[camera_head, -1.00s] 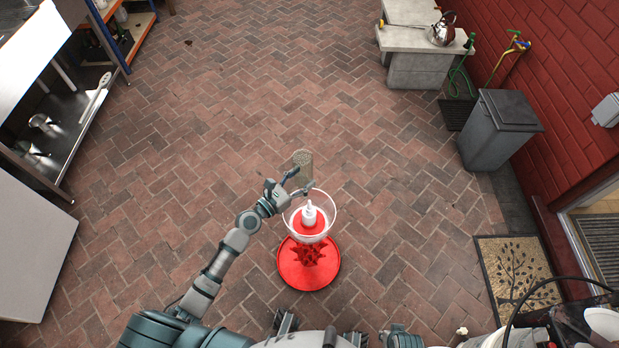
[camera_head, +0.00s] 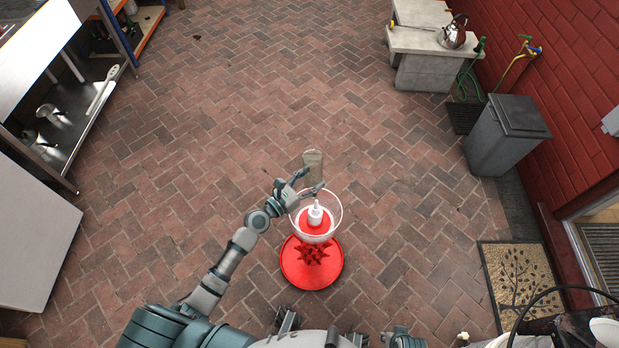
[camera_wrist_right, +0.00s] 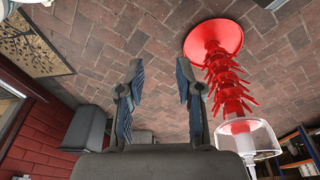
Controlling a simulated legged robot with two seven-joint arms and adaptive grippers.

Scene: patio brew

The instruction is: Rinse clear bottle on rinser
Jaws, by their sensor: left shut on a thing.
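The clear bottle (camera_head: 313,166), greyish and see-through, is held in my left gripper (camera_head: 304,187) in the head view. Its neck end is hidden by the fingers. The rinser has a clear bowl (camera_head: 333,222) with a white nozzle (camera_head: 315,214) at its centre, above a red spiked stand (camera_head: 316,254) on a round red base (camera_head: 312,279). The left gripper is at the bowl's far left rim; the bottle is beyond the rim, not over the nozzle. In the right wrist view my right gripper (camera_wrist_right: 160,90) is open and empty, with the red stand (camera_wrist_right: 222,78) to its right.
Brick floor is clear around the rinser. A steel shelf unit (camera_head: 72,112) stands at left. A concrete bench (camera_head: 425,72) with a kettle (camera_head: 453,32), a grey bin (camera_head: 505,135) and a doormat (camera_head: 519,280) are at right.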

